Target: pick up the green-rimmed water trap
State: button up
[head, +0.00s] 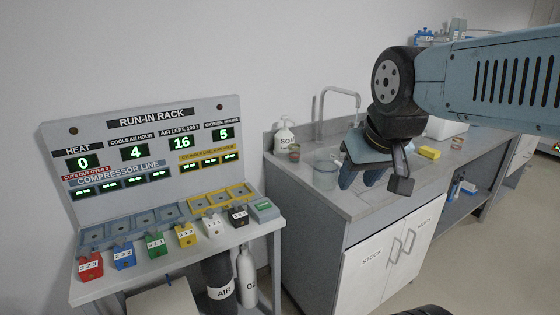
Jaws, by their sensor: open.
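My gripper (376,181) hangs from the arm at the right, pointing down above the sink counter. Its jaws are open and I see nothing held between them. A small jar (294,153) stands at the counter's left end, below the soap bottle. Another small jar (457,143) stands farther right, beyond the gripper. Both are too small here to tell a green rim for sure, so I cannot say which is the green-rimmed water trap. The gripper and arm hide part of the counter.
A clear round vessel (326,170) stands on the counter (345,207) left of my gripper. A soap bottle (284,137), a tap (340,92) and a yellow sponge-like block (429,152) are nearby. The run-in rack (150,118), with several coloured numbered blocks, stands at the left.

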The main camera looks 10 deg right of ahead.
aim_at(294, 149)
jog(key=z, duration=0.15)
jog(key=i, duration=0.9)
jog(key=u, duration=0.05)
